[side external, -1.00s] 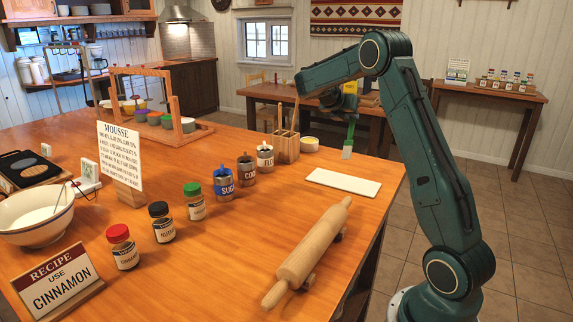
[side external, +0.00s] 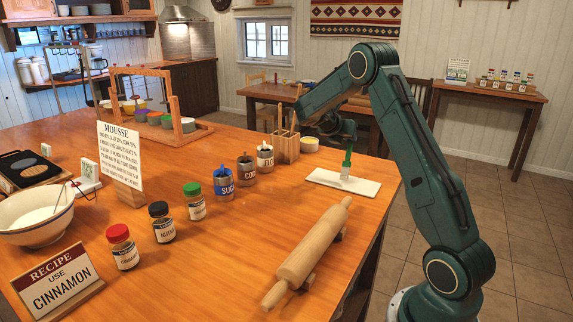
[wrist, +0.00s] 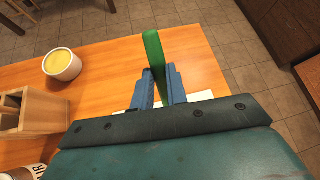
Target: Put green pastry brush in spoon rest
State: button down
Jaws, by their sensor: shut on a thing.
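The green pastry brush (side external: 347,158) hangs upright from my gripper (side external: 349,148), green handle up and pale bristles down. Its bristles overlap the white rectangular spoon rest (side external: 365,187) in the side view; I cannot tell whether they touch it. In the wrist view, the blue fingers of my gripper (wrist: 159,88) are shut on the green handle (wrist: 153,50). The spoon rest lies flat on the table near its right edge. In the wrist view only slivers of the spoon rest (wrist: 205,95) show behind the fingers.
A wooden utensil holder (side external: 285,146) and a small cup with yellow contents (side external: 309,145) stand left of the spoon rest. Several labelled jars run along the table. A rolling pin (side external: 310,250) lies in front. Bare table lies between jars and rolling pin.

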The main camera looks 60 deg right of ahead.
jog(key=shift+f, duration=0.45)
jog(key=c, duration=1.4)
grip_release()
jog(key=shift+r, duration=0.15)
jog(key=v, duration=1.2)
jog(key=shift+r, duration=0.1)
